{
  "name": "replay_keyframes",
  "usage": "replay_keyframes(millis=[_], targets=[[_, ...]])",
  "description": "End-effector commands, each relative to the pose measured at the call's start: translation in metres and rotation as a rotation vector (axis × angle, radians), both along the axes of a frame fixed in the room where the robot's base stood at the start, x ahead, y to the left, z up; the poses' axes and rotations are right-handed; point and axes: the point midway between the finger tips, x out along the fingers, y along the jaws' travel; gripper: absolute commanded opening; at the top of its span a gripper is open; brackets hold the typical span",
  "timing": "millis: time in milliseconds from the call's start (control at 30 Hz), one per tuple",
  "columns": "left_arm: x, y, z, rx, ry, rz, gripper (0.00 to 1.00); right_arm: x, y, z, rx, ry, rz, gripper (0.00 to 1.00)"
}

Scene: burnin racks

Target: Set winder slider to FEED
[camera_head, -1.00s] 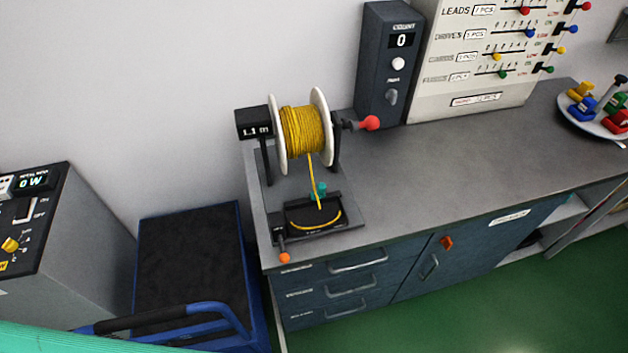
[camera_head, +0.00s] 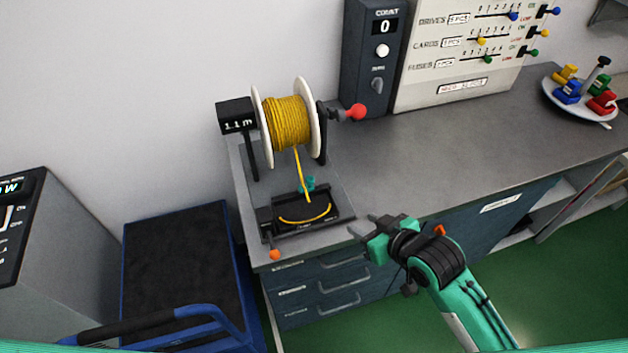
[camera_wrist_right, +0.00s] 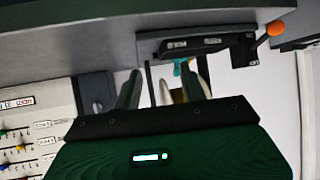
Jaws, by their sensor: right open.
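The winder (camera_head: 237,118) stands on the left end of the counter, with a spool of yellow cord (camera_head: 286,122) and a display reading 1.1 m. Its cord runs down to a black base tray (camera_head: 300,212) with a small teal part (camera_head: 307,184). A lever with an orange knob (camera_head: 274,254) sticks out at the tray's front left; the knob also shows in the right wrist view (camera_wrist_right: 275,28). I cannot read any FEED label. My right gripper (camera_head: 362,224) is open and empty, right of the tray near the counter's front edge. My left gripper is not in view.
A red-knobbed crank (camera_head: 357,112) sticks out right of the spool. A dark count box (camera_head: 372,60) and a slider panel (camera_head: 460,60) stand behind. A plate of coloured parts (camera_head: 583,100) is far right. A blue cart (camera_head: 180,260) stands left. The counter's middle is clear.

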Motion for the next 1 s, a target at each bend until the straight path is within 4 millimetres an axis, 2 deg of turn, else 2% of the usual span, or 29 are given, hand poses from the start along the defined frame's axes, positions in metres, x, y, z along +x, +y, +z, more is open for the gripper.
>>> replay_keyframes(millis=[33, 133, 233, 367, 567, 1000], targets=[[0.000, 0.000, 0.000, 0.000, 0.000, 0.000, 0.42, 0.010, 0.007, 0.013, 0.017, -0.047, 0.035, 0.42], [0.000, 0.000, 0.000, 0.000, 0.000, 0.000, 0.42, 0.022, 0.020, 0.032, 0.060, -0.112, 0.089, 0.42], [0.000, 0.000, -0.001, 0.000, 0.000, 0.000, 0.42, 0.029, 0.027, 0.043, 0.086, -0.149, 0.121, 0.42], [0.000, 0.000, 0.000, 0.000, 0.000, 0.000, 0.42, 0.033, 0.031, 0.048, 0.101, -0.167, 0.137, 0.42], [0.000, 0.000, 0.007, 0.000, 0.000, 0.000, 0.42, 0.049, 0.045, 0.041, 0.106, -0.167, 0.136, 0.42], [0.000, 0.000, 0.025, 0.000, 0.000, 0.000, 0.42, 0.106, 0.094, 0.010, 0.102, -0.167, 0.136, 0.42]])
